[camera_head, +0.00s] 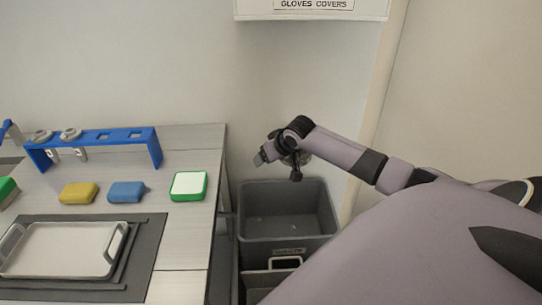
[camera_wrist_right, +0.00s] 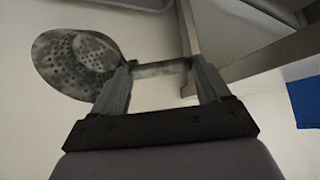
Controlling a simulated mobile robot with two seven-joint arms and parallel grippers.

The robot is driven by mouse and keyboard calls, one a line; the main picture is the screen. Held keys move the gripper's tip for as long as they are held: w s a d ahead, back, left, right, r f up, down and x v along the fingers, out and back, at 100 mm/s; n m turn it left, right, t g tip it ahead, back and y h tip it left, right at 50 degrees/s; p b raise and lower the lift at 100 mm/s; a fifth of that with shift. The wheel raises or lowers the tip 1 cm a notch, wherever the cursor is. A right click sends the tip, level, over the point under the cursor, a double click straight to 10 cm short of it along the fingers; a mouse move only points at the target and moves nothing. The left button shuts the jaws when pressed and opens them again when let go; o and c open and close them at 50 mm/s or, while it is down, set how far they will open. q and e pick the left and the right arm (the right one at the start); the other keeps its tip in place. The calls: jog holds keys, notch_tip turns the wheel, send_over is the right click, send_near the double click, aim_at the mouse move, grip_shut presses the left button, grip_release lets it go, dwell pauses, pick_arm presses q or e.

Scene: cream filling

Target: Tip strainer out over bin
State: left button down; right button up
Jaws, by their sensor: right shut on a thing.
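The strainer (camera_wrist_right: 75,65) is a mottled grey metal bowl with small holes, seen at the left of the right wrist view. My right gripper (camera_wrist_right: 160,69) is shut on its handle, which runs between the two fingers. In the head view my right gripper (camera_head: 264,157) is above the back left part of the grey bin (camera_head: 285,240). The strainer is mostly hidden by my arm there. Some small light specks show inside the bin, too small to identify. My left gripper is not in view.
A second grey bin (camera_head: 264,281) stands in front, partly hidden by my arm. The table (camera_head: 190,240) left of the bins holds a blue rack (camera_head: 100,137), a tray (camera_head: 62,250), and yellow (camera_head: 78,193), blue (camera_head: 126,192) and green-white (camera_head: 188,186) blocks. A wall is close behind.

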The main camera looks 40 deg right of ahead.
jog(key=shift+g+y, duration=0.5)
jog(key=shift+g, duration=2.4)
